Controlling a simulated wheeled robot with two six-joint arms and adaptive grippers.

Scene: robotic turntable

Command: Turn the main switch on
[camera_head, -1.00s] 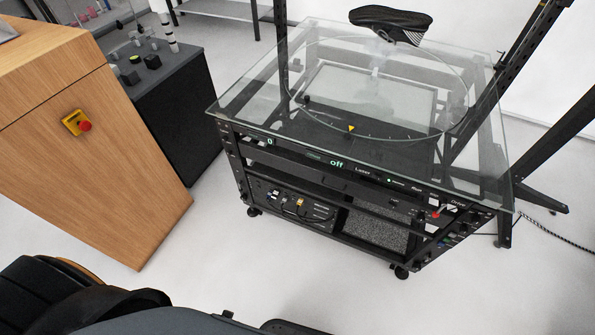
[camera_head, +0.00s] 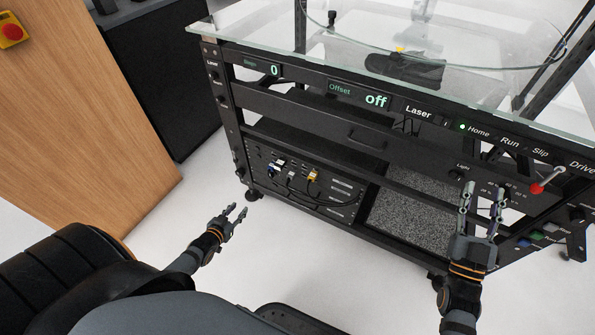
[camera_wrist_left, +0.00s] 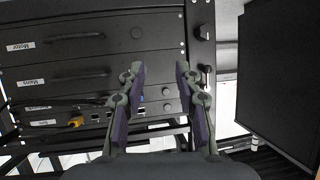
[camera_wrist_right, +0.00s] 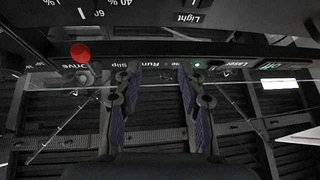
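I cannot tell which control is the main switch. The turntable rack's front panel (camera_head: 310,98) shows a green "off" readout, a lit green light (camera_head: 462,127) by "Home", and a red-tipped lever (camera_head: 540,187) below "Drive". The red tip shows in the right wrist view (camera_wrist_right: 81,52). My right gripper (camera_head: 484,188) is open and empty in front of the panel, left of the lever. My left gripper (camera_head: 238,210) is open and empty, low in front of the rack's left side. The left wrist view shows drawers labelled Motor and Mains (camera_wrist_left: 70,75).
A glass top (camera_head: 300,38) overhangs the panel. A wooden cabinet (camera_head: 80,110) with a yellow and red switch (camera_head: 12,31) stands at the left, beside a black cabinet (camera_head: 165,75). White floor is clear between the wooden cabinet and rack.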

